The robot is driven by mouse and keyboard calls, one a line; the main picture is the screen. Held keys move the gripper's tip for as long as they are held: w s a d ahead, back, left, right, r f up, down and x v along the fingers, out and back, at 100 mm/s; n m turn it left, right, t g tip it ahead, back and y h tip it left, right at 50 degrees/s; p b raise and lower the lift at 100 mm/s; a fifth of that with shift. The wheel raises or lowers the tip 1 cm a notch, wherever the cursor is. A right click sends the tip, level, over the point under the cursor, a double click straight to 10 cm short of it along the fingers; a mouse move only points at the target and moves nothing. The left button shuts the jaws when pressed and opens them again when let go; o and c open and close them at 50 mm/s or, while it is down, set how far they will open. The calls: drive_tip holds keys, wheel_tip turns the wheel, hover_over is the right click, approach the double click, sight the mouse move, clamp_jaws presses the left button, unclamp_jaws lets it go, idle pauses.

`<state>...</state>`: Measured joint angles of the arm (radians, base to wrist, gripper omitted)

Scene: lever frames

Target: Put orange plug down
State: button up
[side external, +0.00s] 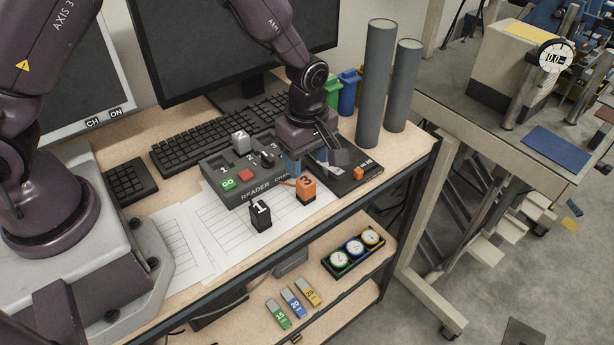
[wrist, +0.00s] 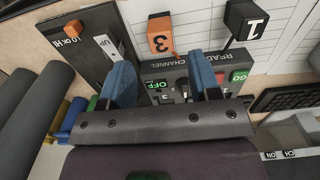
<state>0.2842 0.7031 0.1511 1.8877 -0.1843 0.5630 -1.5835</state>
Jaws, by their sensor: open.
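The orange plug (side external: 306,188), marked 3, sits on the paper sheet by the front edge of the grey reader box (side external: 212,178). In the wrist view the orange plug (wrist: 161,35) is beyond the fingertips, with nothing touching it that I can see. My gripper (side external: 308,163) is open and empty, just behind the plug and over the right end of the reader box.
A black plug (side external: 260,216) marked 1 stands on the paper to the left. A black panel (side external: 345,182) with a small orange block lies right. Tall grey cylinders (side external: 376,85) stand behind. The desk's front edge is close.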

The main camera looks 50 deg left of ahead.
wheel_tip(320, 180, up, 5)
wheel_tip(320, 180, up, 14)
drive_tip(key=m+t+h, duration=0.1)
drive_tip(key=m+t, duration=0.1)
drive_tip(key=m, duration=0.5)
hover_over(307, 181)
drive_tip(key=s+a, duration=0.3)
drive_tip(key=s, duration=0.3)
drive_tip(key=s+a+r+m+t, duration=0.1)
drive_tip(key=s+r+m, duration=0.2)
drive_tip(key=s+m, duration=0.2)
drive_tip(key=s+a+r+m+t+y, duration=0.1)
drive_tip(key=s+a+r+m+t, duration=0.1)
drive_tip(key=s+r+m, duration=0.2)
drive_tip(key=s+m, duration=0.2)
drive_tip(key=s, duration=0.2)
drive_tip(key=shift+s+t, duration=0.25)
drive_tip(key=shift+t, duration=0.05)
